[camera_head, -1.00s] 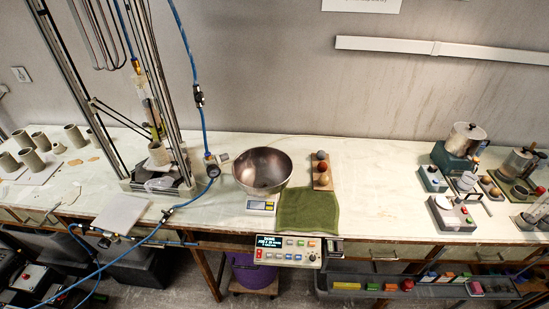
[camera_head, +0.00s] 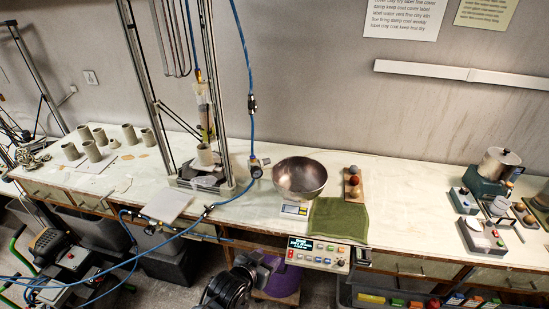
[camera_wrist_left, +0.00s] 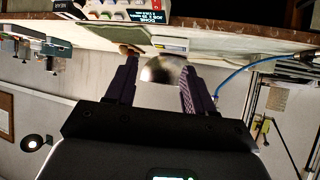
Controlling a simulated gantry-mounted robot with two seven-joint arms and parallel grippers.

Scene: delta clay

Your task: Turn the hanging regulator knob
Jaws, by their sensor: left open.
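The regulator (camera_head: 256,170) hangs on the blue hose (camera_head: 250,104) left of the metal bowl, in front of the bench wall in the head view. It has a round gauge face; its knob is too small to make out clearly. My left gripper (camera_head: 250,272) is at the bottom centre of the head view, dark and low in front of the bench, well apart from the regulator. In the wrist view the left gripper (camera_wrist_left: 158,85) is open, with nothing between its fingers. The blue hose (camera_wrist_left: 234,79) shows to the right there; I cannot pick out the regulator.
The metal bowl (camera_head: 300,178) stands on a scale, beside a green cloth (camera_head: 338,219). A control panel (camera_head: 318,253) hangs at the bench's front edge. The extruder frame (camera_head: 152,85) stands left of the regulator. Loops of blue hose cross the bench front.

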